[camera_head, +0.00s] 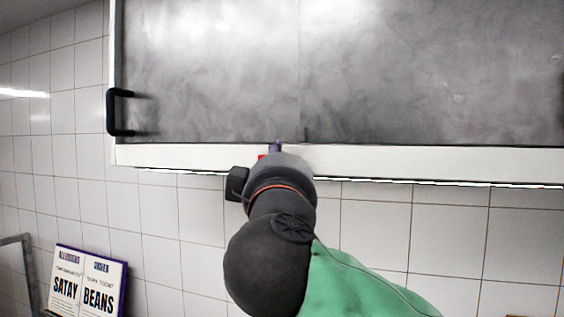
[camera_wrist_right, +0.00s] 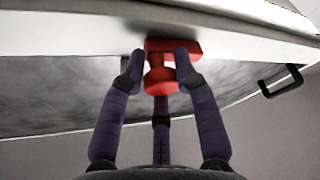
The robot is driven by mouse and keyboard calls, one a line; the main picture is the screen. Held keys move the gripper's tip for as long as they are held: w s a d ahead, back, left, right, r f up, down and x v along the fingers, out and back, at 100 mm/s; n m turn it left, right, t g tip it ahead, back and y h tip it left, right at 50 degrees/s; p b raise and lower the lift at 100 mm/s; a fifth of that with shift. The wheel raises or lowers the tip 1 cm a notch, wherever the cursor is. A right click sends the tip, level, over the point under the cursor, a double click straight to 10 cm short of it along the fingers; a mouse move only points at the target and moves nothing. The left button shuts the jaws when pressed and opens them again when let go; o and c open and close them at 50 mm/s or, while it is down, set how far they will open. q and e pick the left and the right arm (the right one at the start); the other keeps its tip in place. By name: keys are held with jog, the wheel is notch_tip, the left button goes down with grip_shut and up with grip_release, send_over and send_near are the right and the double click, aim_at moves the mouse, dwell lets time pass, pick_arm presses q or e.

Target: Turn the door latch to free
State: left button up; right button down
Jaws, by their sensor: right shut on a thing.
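The red door latch (camera_wrist_right: 158,78) sits on the white frame of the cabinet and shows clearly in the wrist view. Its wider plate is against the frame, and a rounded knob stands out from it. My right gripper (camera_wrist_right: 159,75) has its dark purple fingers around the knob, shut on it. In the head view my right gripper (camera_head: 275,148) reaches up to the white lower rail and hides most of the latch; only a red sliver shows. The grey cabinet door (camera_head: 210,70) appears closed, with a black handle (camera_head: 112,112) at its left. My left gripper is not in view.
The white lower rail (camera_head: 430,166) runs across below the grey doors. A tiled wall lies below it. A sign (camera_head: 88,282) reading "SATAY" and "BEANS" stands at lower left, near a grey metal rail (camera_head: 28,262). The black handle also shows in the wrist view (camera_wrist_right: 280,82).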

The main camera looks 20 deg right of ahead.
jog(key=c, duration=1.1)
grip_release()
jog(key=shift+a+f, duration=0.1)
jog(key=shift+f, duration=0.1)
jog(key=shift+o, duration=0.8)
jog(key=shift+w, duration=0.15)
jog(key=shift+s, duration=0.5)
jog(key=v, duration=1.1)
jog(key=shift+f, duration=0.1)
